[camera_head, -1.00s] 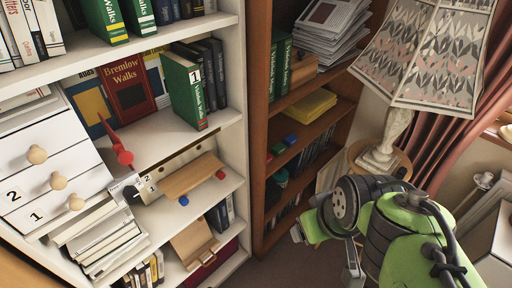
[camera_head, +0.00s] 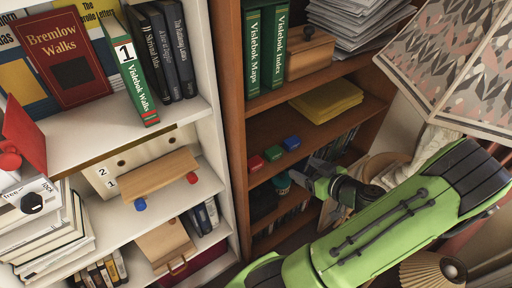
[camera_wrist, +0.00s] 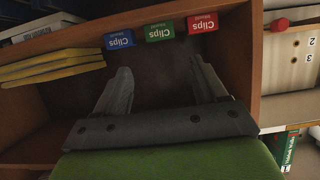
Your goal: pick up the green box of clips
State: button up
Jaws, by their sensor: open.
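The green box of clips (camera_head: 273,153) sits on the brown bookcase's middle shelf, between a red box of clips (camera_head: 255,162) and a blue box of clips (camera_head: 291,143). In the wrist view, which is upside down, the green box (camera_wrist: 159,31) shows its "Clips" label, with the blue box (camera_wrist: 118,40) on its left and the red box (camera_wrist: 202,23) on its right. My gripper (camera_wrist: 160,68) is open and empty, its two fingers pointing toward the boxes, apart from them. In the head view my gripper (camera_head: 304,174) is just below and right of the boxes.
The brown bookcase (camera_head: 237,110) has a shelf board above the boxes. Yellow folders (camera_head: 326,101) lie right of them. A patterned lampshade (camera_head: 455,60) hangs over my arm at the right. A white bookcase (camera_head: 222,130) stands to the left.

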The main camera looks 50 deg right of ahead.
aim_at(276, 153)
jog(key=x, duration=0.5)
jog(key=b+x, duration=0.1)
jog(key=x, duration=0.9)
jog(key=shift+w+r+b, duration=0.15)
jog(key=shift+w+b, duration=0.2)
jog(key=shift+b, duration=0.05)
jog(key=shift+s, duration=0.1)
jog(key=shift+c, duration=0.3)
